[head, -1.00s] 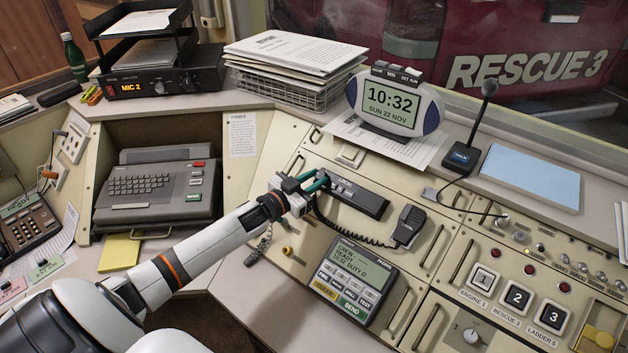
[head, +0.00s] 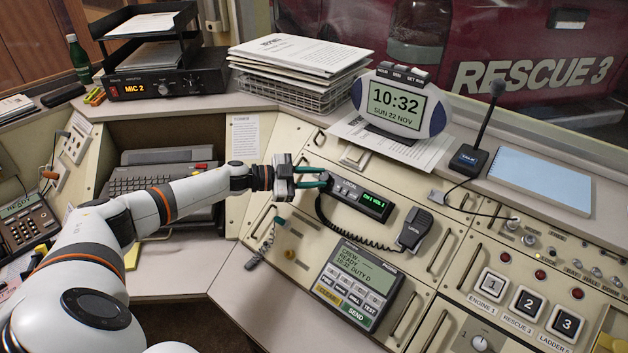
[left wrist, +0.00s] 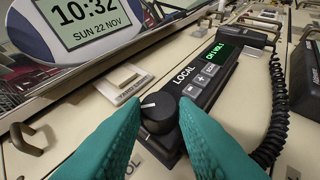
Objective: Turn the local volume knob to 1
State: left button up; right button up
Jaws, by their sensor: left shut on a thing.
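The LOCAL radio unit (head: 360,201) is a dark bar on the sloped console panel. My right gripper is not in view.
A handset (head: 414,231) with a coiled cord is beside the radio. A status terminal (head: 357,284) is below it. A football-shaped clock (head: 399,107) and a desk microphone (head: 470,158) stand on the ledge above. Panel handles surround the radio.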

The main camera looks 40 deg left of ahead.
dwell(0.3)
pick_arm(q)
jog(key=shift+r, duration=0.1)
jog(key=o, duration=0.7)
jog(key=b+v, duration=0.2)
jog(key=v, duration=1)
jog(key=shift+w, duration=0.1)
